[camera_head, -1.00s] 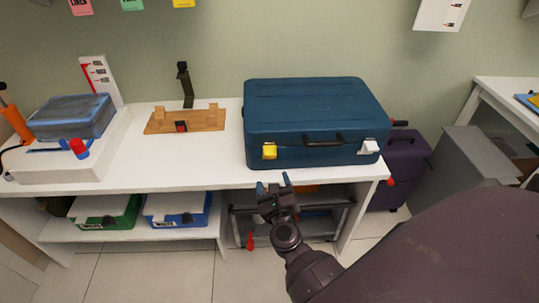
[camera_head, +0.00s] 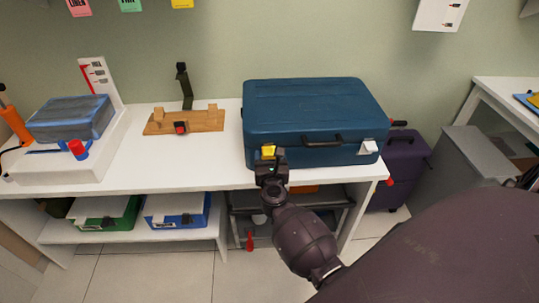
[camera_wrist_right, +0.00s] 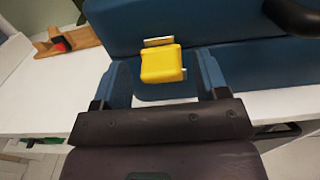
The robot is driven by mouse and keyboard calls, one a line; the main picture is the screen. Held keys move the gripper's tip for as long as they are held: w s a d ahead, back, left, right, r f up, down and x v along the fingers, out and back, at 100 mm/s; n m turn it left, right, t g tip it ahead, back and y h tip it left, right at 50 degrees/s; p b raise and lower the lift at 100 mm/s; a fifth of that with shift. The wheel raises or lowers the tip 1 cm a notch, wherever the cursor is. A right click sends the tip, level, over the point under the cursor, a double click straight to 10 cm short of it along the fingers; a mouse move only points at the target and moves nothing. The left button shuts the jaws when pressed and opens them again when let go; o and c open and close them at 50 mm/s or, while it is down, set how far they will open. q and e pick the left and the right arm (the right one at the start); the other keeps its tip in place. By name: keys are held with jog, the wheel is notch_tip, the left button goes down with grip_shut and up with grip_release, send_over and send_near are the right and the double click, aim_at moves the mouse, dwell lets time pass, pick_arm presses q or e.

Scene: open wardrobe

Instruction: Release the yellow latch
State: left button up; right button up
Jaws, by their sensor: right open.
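The blue suitcase (camera_head: 310,105) lies closed on the white table. Its yellow latch (camera_head: 267,152) is on the left of the front face, and a white latch (camera_head: 367,147) is on the right. My right gripper (camera_head: 268,162) is open just in front of and below the yellow latch. In the right wrist view, the yellow latch (camera_wrist_right: 162,64) sits between the two blue fingers of the gripper (camera_wrist_right: 164,80), with a gap on each side. The fingers do not appear to press on it. My left gripper is not in view.
A black handle (camera_head: 323,141) lies between the latches. The white table (camera_head: 140,165) has bare room left of the suitcase. A wooden stand (camera_head: 190,122) and a white box (camera_head: 65,160) are farther left. A purple suitcase (camera_head: 400,175) stands on the floor.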

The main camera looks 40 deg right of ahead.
jog(key=shift+w+d, duration=0.25)
jog(key=shift+w, duration=0.15)
